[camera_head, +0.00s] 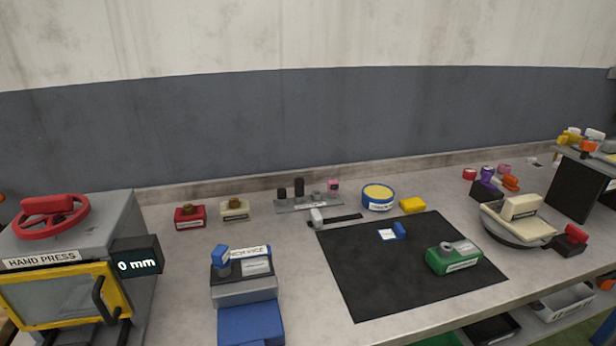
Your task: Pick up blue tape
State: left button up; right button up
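A round, squat blue item with a yellow top and a white label on its side, which looks like the blue tape (365,202), lies flat at the back of the bench. It sits just behind the far edge of the black mat (375,280), with a yellow block (412,205) close to its right. Its label is too small to read. Neither of my grippers is in view.
A small blue piece (399,230) and a green box (453,260) are on the mat. A grey rack (308,204) with dark pegs and a bench vice (243,291) are to the left. A hand press (72,243) fills the far left; a cream turntable device (518,222) stands right.

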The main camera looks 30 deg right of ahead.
aim_at(398, 232)
jog(key=k+z, duration=0.15)
jog(key=z, duration=1.4)
